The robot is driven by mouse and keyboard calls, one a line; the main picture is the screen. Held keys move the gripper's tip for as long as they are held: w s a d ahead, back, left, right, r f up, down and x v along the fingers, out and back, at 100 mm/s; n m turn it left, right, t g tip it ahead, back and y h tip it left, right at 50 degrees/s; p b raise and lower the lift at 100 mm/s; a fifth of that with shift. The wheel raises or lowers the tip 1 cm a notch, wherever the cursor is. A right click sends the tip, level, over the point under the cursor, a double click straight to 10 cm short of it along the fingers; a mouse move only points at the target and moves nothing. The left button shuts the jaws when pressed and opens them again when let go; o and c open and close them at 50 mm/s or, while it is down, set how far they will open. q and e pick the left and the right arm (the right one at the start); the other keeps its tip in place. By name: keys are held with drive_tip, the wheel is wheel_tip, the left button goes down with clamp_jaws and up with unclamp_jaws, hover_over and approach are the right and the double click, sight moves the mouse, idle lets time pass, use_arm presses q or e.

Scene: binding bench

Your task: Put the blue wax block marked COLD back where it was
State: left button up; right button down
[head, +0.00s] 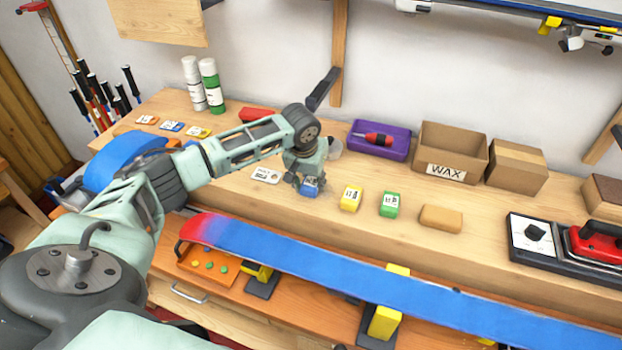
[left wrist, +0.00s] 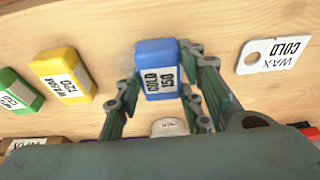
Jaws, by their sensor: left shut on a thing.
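The blue wax block (head: 310,188), its label reading COLD, is between the fingers of my left gripper (head: 308,178) over the wooden bench. In the left wrist view, the fingers (left wrist: 160,88) lie along both sides of the blue block (left wrist: 157,60), shut on it. I cannot tell whether its underside touches the bench. A white tag (head: 266,175) marked WAX COLD (left wrist: 273,56) lies flat on the bench, beside and apart from the block. My right gripper is not in view.
A yellow block (head: 351,198), a green block (head: 389,204) and a tan block (head: 441,218) stand to the right. Behind are a purple tray (head: 395,152) and a WAX box (head: 447,152). A blue ski (head: 340,268) runs along the front.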

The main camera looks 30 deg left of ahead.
use_arm(q)
drive_tip(key=shift+f, duration=0.1)
drive_tip(key=o, duration=1.1)
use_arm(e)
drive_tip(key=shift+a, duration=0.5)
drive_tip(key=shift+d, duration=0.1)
use_arm(q)
drive_tip(key=shift+r, duration=0.35)
drive_tip(key=b+v, duration=0.2)
drive_tip(key=v, duration=0.9)
drive_tip(key=shift+r, duration=0.35)
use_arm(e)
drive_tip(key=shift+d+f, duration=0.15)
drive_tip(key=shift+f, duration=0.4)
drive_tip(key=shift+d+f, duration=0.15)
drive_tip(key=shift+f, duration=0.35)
use_arm(q)
drive_tip(key=shift+s, duration=0.1)
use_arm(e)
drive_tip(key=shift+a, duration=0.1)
